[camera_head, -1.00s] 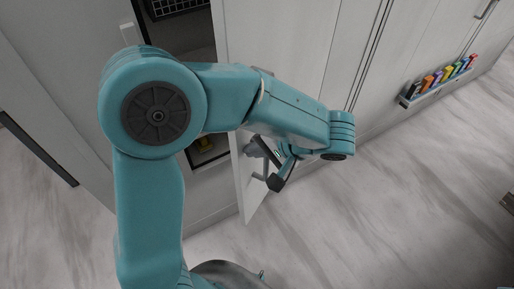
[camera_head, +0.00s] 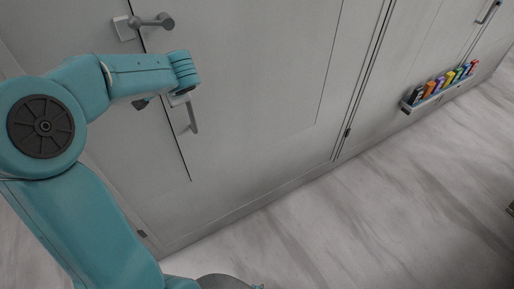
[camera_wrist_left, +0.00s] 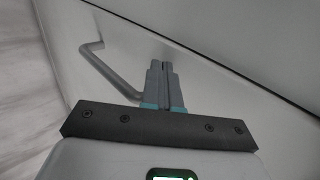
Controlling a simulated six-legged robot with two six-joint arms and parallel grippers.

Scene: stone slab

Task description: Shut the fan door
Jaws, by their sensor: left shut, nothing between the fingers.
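The fan door (camera_head: 255,75) is a pale grey panel in the head view. It looks flush with the cabinet front, with only a thin dark seam along its left edge, and no interior shows. Its grey bar handle (camera_head: 192,117) sits beside that seam. My left arm reaches in from the left, and its wrist hides most of the gripper near the handle. In the left wrist view my left gripper (camera_wrist_left: 162,70) is shut and empty, pointing at the door face beside the handle (camera_wrist_left: 108,72). I cannot tell whether the fingertips touch the panel. My right gripper is out of view.
Another lever handle (camera_head: 152,22) is on the cabinet front left of the seam, above my wrist. A rack of coloured items (camera_head: 438,90) is fixed low on the cabinet at right. The marble-patterned floor (camera_head: 370,210) in front is clear.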

